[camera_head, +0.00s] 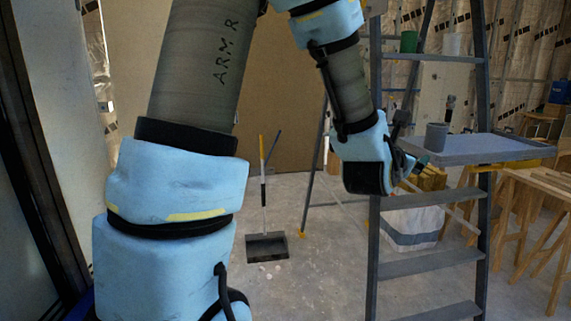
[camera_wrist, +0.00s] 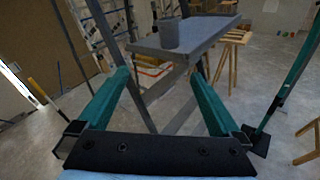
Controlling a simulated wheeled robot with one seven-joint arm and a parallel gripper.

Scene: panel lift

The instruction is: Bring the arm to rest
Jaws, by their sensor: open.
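My arm fills the left and middle of the head view, bent up and over and then down to the wrist. My gripper (camera_head: 416,168) hangs in front of the stepladder (camera_head: 425,263), near its grey shelf. In the wrist view my gripper (camera_wrist: 162,92) shows two green fingers spread wide with nothing between them. The grey shelf (camera_wrist: 205,42) with a grey cup (camera_wrist: 168,33) standing on it lies beyond the fingertips. I cannot tell from these frames whether the gripper touches the ladder.
Wooden trestles (camera_head: 531,192) stand at the right. A dustpan (camera_head: 267,246) with a long handle stands on the floor, with small debris by it. A white bag (camera_head: 411,228) sits behind the ladder. A green cup (camera_head: 408,41) is higher on the ladder. Floor in the middle is mostly clear.

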